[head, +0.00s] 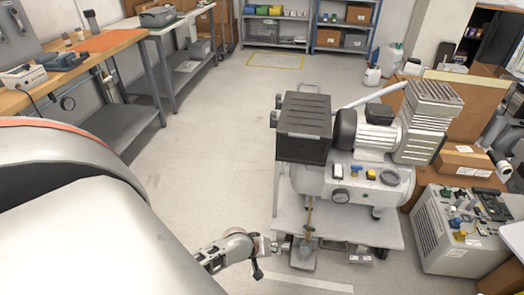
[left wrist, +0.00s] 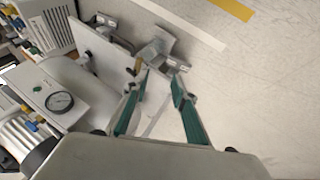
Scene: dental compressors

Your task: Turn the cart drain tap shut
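The compressor cart (head: 345,228) stands right of centre in the head view, carrying a white tank (head: 312,181) with a round gauge. A slim brass-coloured drain tap (head: 309,217) hangs below the tank at the cart's left front; its handle position is too small to tell. In the left wrist view, a small brass piece (left wrist: 138,65), seemingly the tap, shows by the left fingertip. My left gripper (left wrist: 162,72) is open, with nothing between its green-sided fingers. In the head view its wrist is low, left of the tap. Contact cannot be told. My right gripper is not in view.
A grey block-like part (head: 303,252) sits below the tap and also shows beyond the fingertips (left wrist: 155,48). A grey unit (head: 450,235) and cardboard boxes crowd the cart's right. Workbenches (head: 95,45) line the left. The floor (head: 205,150) left of the cart is clear.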

